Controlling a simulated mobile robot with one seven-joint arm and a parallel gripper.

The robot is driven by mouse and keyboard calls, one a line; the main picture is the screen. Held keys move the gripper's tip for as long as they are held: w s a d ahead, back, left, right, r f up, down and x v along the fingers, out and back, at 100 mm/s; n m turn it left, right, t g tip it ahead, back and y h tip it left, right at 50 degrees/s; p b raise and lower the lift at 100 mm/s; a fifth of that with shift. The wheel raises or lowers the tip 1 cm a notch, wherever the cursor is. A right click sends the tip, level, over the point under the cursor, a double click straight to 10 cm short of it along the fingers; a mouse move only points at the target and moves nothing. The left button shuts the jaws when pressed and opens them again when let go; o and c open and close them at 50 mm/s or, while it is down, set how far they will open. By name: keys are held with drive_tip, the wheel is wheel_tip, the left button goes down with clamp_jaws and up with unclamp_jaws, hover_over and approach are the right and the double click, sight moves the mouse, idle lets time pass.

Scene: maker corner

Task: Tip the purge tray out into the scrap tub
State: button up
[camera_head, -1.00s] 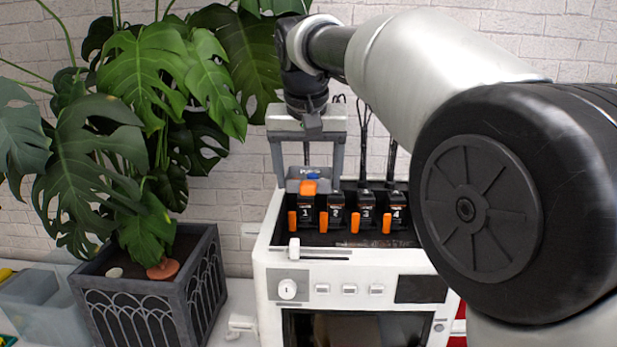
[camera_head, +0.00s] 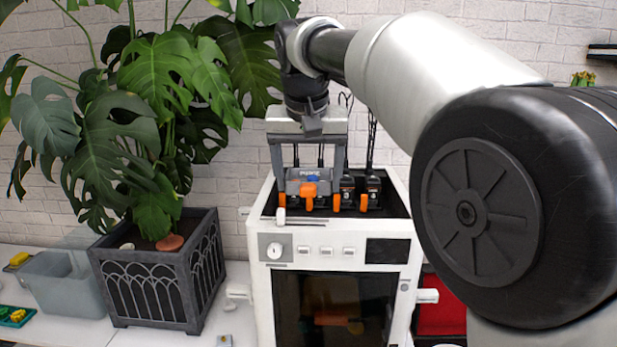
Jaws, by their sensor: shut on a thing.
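My gripper (camera_head: 309,168) points down over the top of the white machine, its two fingers on either side of the grey purge tray (camera_head: 296,187). It is shut on this tray. The tray looks level, carries a label on its upper edge, and has an orange tab on its front. A little blue and orange material shows at its top; the rest of its inside is hidden. A grey open-topped tub (camera_head: 68,290) stands at the far left and looks like the scrap tub. No label shows on it.
The white machine (camera_head: 265,252) has black numbered modules (camera_head: 372,188) with orange tabs on top. A plant in a dark planter (camera_head: 150,285) stands between machine and tub, its leaves spreading wide. A red thing (camera_head: 440,312) is at the right. A teal tray (camera_head: 15,316) lies left.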

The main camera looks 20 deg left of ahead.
drive_tip(key=s+d+f+m, duration=0.1)
drive_tip(key=s+d+f, duration=0.2)
drive_tip(key=d+f, duration=1.2)
drive_tip(key=s+d+f+m+h, duration=0.1)
drive_tip(key=s+d+f, duration=0.3)
drive_tip(key=d+f, duration=1.1)
drive_tip(key=shift+d+f+m, duration=0.15)
drive_tip(key=shift+d+m, duration=0.15)
drive_tip(key=shift+d, duration=0.75)
